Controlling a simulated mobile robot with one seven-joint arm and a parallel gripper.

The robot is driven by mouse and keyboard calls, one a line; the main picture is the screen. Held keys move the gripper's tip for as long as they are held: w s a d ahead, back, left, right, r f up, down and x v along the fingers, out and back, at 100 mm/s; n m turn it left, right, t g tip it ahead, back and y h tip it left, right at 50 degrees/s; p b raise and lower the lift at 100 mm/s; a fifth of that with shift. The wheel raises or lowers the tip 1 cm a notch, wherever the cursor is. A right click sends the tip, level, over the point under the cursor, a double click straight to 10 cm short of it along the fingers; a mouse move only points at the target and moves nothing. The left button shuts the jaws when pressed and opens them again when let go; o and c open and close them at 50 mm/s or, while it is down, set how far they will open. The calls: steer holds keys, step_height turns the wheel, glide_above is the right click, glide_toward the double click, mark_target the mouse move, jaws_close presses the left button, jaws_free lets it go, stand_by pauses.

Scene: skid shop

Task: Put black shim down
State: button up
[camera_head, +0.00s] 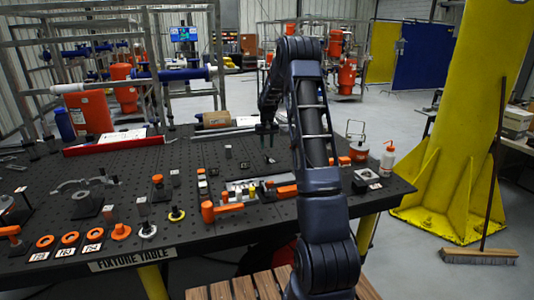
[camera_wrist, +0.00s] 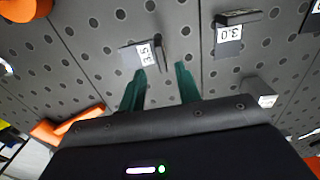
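My gripper (camera_wrist: 161,72) is open, with two green fingers apart and nothing visible between them. It also shows in the head view (camera_head: 267,130), low over the far middle of the fixture table (camera_head: 110,160). Just beyond the fingertips in the wrist view is a thin black piece (camera_wrist: 158,48), seen nearly edge-on, which looks like a shim. It is beside a grey block labelled 3.5 (camera_wrist: 135,57). To its right, another black piece (camera_wrist: 240,17) is at a grey block labelled 3.0 (camera_wrist: 229,42). I cannot tell which piece is the task's black shim.
An orange part (camera_wrist: 68,126) lies left of my gripper in the wrist view. An orange-and-grey clamp fixture (camera_head: 245,193) sits near the table's front. A white bottle (camera_head: 387,160) stands at the right edge. Bare perforated tabletop lies left of my gripper.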

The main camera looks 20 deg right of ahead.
steer(key=s+a+r+t, duration=0.1)
steer(key=s+a+r, duration=0.2)
steer(key=s+r, duration=0.85)
steer(key=s+a+r+t, duration=0.1)
steer(key=s+a+r, duration=0.2)
steer(key=s+r, duration=0.9)
steer(key=s+a+f+t, duration=0.1)
steer(key=s, duration=1.3)
steer(key=s+a+f+t, duration=0.1)
steer(key=s, duration=1.4)
steer(key=shift+a+f+t, duration=0.3)
steer(key=shift+f, duration=0.1)
steer(key=shift+o, duration=0.5)
steer(key=shift+w, duration=0.1)
